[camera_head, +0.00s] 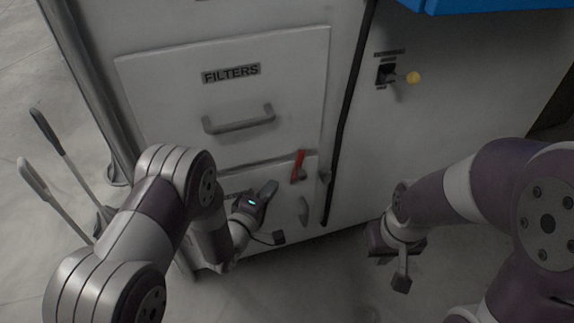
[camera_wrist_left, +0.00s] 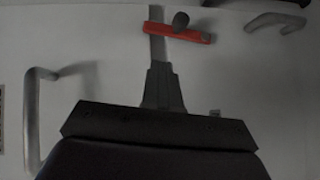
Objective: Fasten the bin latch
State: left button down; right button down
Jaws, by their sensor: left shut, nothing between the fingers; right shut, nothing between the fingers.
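The red latch lever (camera_head: 298,166) stands near upright on the cabinet front, at the upper right of the lower bin door. In the left wrist view the red lever (camera_wrist_left: 192,36) lies across the top, beside a dark knob (camera_wrist_left: 181,19). My left gripper (camera_head: 269,189) is shut and empty, left of and a little below the lever in the head view. Its shut fingers (camera_wrist_left: 160,85) point toward the lever in the wrist view, with no clear contact visible. My right gripper (camera_head: 402,284) is shut and empty, low at the right and away from the latch. My left arm hides part of the bin door.
A drawer labelled FILTERS with a bar handle (camera_head: 238,118) is above the bin door. A grey knob (camera_head: 325,176) and a small grey handle (camera_head: 303,210) are near the lever. Two long-handled tools (camera_head: 62,170) stand left.

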aim_at(296, 159)
pick_arm(q)
jog(key=shift+w+f, duration=0.1)
jog(key=shift+w, duration=0.05)
jog(key=b+x, duration=0.4)
jog(key=x, duration=0.5)
jog(key=shift+w+d+f, duration=0.1)
jog(key=shift+w+d, duration=0.05)
jog(key=shift+w, duration=0.25)
jog(key=shift+d+r+p, duration=0.2)
jog(key=shift+r+p, duration=0.05)
jog(key=shift+p, duration=0.2)
jog(key=shift+d+m+y, duration=0.1)
jog(key=shift+m+y, duration=0.2)
